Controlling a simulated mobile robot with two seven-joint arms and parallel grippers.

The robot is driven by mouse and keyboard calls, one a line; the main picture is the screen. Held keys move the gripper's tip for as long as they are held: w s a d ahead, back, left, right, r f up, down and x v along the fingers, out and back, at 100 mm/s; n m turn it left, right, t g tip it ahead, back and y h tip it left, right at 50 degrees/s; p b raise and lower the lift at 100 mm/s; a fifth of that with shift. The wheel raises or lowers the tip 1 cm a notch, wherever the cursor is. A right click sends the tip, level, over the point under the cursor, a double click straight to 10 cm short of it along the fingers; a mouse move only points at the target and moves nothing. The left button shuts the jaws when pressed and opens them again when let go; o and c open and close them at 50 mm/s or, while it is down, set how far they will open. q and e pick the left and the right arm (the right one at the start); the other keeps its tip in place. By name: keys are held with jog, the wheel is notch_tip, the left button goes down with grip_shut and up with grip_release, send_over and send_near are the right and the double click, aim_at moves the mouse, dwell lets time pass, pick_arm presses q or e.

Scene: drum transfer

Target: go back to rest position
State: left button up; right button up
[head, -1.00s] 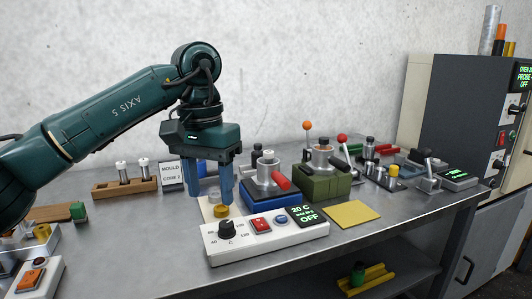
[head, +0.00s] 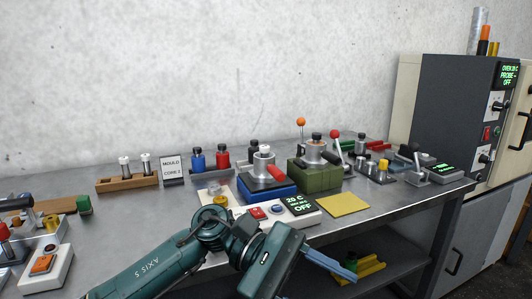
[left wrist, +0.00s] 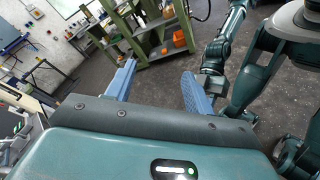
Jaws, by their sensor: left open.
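My left gripper (head: 345,272) is low in the head view, in front of the bench's front edge. Its blue fingers point to the lower right and overlap there. In the left wrist view the two fingers of my left gripper (left wrist: 158,68) stand wide apart with nothing between them, facing the room and floor. Part of my other arm shows at the right of that view; I cannot make out its gripper. The steel bench (head: 130,225) stands behind my left arm, which partly hides the white control box (head: 300,208) with the 20 C display.
On the bench stand a wooden rack (head: 128,184), blue bottle (head: 197,160), red bottle (head: 223,159), blue-based fixture (head: 268,192), green-based fixture (head: 318,176) and yellow mat (head: 344,204). The oven cabinet (head: 460,110) is at right. The wrist view shows a green shelf (left wrist: 150,40) and open floor.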

pick_arm(q)
jog(key=w+a+f+m+t+h, duration=0.2)
jog(key=a+m+t, duration=0.3)
jog(key=m+t, duration=0.85)
jog(key=w+a+f+m+t+h, duration=0.15)
jog(key=a+m+t, duration=0.35)
jog(key=m+t, duration=0.9)
jog(key=s+a+f+n+g+y, duration=0.3)
jog(key=s+a+f+n+y, duration=0.25)
jog(key=f+n, duration=0.5)
jog(key=s+a+f+n+g+y, duration=0.3)
jog(key=s+a+f+n+y, duration=0.3)
jog(key=f+n, duration=0.4)
jog(key=r+p, duration=0.1)
jog(key=p, duration=0.4)
jog(key=w+r+g+y+p, duration=0.1)
jog(key=r+p, duration=0.1)
jog(key=p, duration=0.3)
jog(key=r+g+y+p, duration=0.1)
jog(key=r+p, duration=0.1)
jog(key=p, duration=0.3)
jog(key=shift+w+a+g, duration=0.25)
pick_arm(e)
notch_tip(320, 180, up, 4)
jog(key=g, duration=0.1)
jog(key=g+h, duration=0.1)
jog(key=shift+d+r+n+g, duration=0.15)
jog(key=shift+n+g, duration=0.25)
pick_arm(q)
jog(key=shift+f, duration=0.1)
